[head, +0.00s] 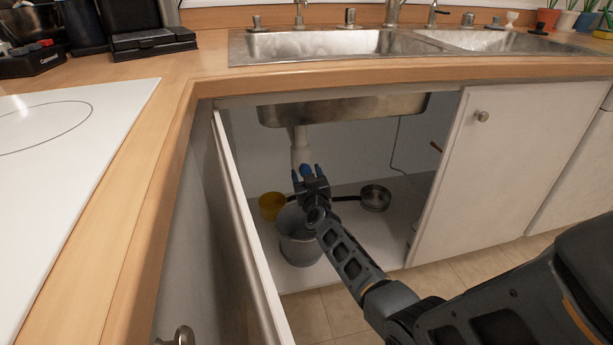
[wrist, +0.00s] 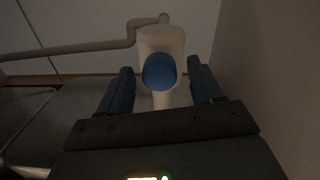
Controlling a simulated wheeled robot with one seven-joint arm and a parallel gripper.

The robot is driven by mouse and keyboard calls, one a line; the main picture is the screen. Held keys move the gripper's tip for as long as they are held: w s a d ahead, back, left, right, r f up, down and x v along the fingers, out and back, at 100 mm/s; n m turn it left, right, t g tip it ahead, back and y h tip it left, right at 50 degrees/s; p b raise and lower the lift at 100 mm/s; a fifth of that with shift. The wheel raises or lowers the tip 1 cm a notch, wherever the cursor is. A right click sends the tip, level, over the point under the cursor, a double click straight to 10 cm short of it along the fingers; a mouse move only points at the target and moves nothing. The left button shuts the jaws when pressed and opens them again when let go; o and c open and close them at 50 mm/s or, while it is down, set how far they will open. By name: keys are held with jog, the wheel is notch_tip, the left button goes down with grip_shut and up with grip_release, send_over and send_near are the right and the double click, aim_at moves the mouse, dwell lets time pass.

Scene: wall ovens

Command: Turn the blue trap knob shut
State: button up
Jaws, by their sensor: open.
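The blue trap knob (wrist: 159,71) sits on the white drain trap (wrist: 165,38) in the wrist view, roughly centred between my fingers. My gripper (head: 309,176) reaches into the open cabinet under the sink. It also shows in the wrist view (wrist: 160,80), with its two dark fingers spread on either side of the knob. A gap shows on both sides, and I cannot tell whether the fingers reach to the knob's depth.
A grey bucket (head: 298,246) stands under my gripper on the cabinet floor. A yellow pot (head: 271,205) is at its left and a metal pan (head: 375,197) at its right. The open left door (head: 238,215) and the right door (head: 485,165) flank the opening. The sink basin (head: 345,108) hangs above.

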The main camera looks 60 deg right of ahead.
jog(key=shift+c, duration=0.2)
jog(key=c, duration=1)
jog(key=shift+m, duration=0.4)
jog(key=m, duration=0.3)
jog(key=shift+m, duration=0.3)
jog(key=m, duration=0.4)
jog(key=shift+b, duration=0.3)
jog(key=shift+s+f+m+y+b, duration=0.15)
jog(key=shift+m+b, duration=0.3)
jog(key=shift+m, duration=1.85)
jog(key=shift+r+m+y+b, duration=0.15)
jog(key=shift+m+b, duration=0.25)
jog(key=shift+m, duration=1.9)
jog(key=shift+f, duration=0.1)
